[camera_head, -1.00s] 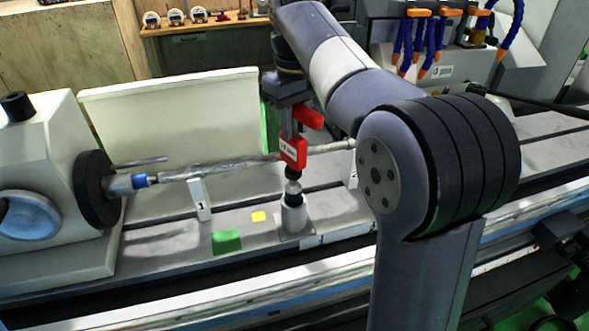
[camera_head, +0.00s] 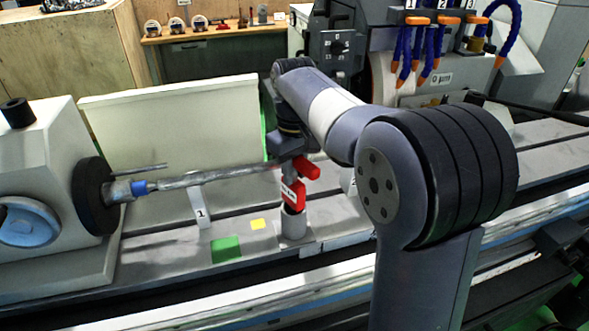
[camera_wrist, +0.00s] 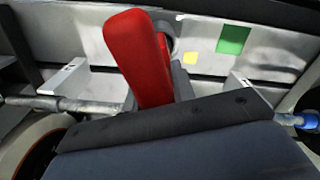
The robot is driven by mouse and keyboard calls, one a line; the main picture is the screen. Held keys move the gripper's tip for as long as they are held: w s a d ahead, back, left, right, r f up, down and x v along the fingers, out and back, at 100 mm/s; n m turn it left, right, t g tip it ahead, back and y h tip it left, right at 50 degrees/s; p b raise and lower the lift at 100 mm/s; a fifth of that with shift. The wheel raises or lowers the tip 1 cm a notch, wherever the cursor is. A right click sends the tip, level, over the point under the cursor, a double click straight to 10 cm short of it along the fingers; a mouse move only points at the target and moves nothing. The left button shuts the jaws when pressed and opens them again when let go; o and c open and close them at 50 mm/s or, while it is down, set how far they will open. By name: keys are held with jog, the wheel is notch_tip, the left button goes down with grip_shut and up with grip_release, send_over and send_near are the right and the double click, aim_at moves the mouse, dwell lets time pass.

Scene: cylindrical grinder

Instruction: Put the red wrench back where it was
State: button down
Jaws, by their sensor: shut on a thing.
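The red wrench (camera_head: 292,194) is held upright below my gripper (camera_head: 288,160), which is shut on it. Its lower end is at a grey cylindrical holder (camera_head: 294,224) on the machine table, and the narrow metal tip is hidden, apparently inside the holder. A red part of the wrench (camera_head: 306,169) sticks out to the right of my gripper. In the wrist view the red wrench (camera_wrist: 140,55) rises above the dark gripper body and covers most of the holder behind it.
A long metal shaft (camera_head: 220,175) runs from the chuck (camera_head: 96,195) at left, close behind my gripper. A white support marked 1 (camera_head: 201,208) stands left of the holder. Green (camera_head: 226,249) and yellow (camera_head: 258,224) patches lie on the table. A white panel (camera_head: 170,125) stands behind.

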jog(key=c, duration=1.2)
grip_release()
jog(key=shift+f, duration=0.1)
notch_tip(320, 180, up, 12)
jog(key=shift+r+p, duration=0.15)
jog(key=shift+p, duration=0.15)
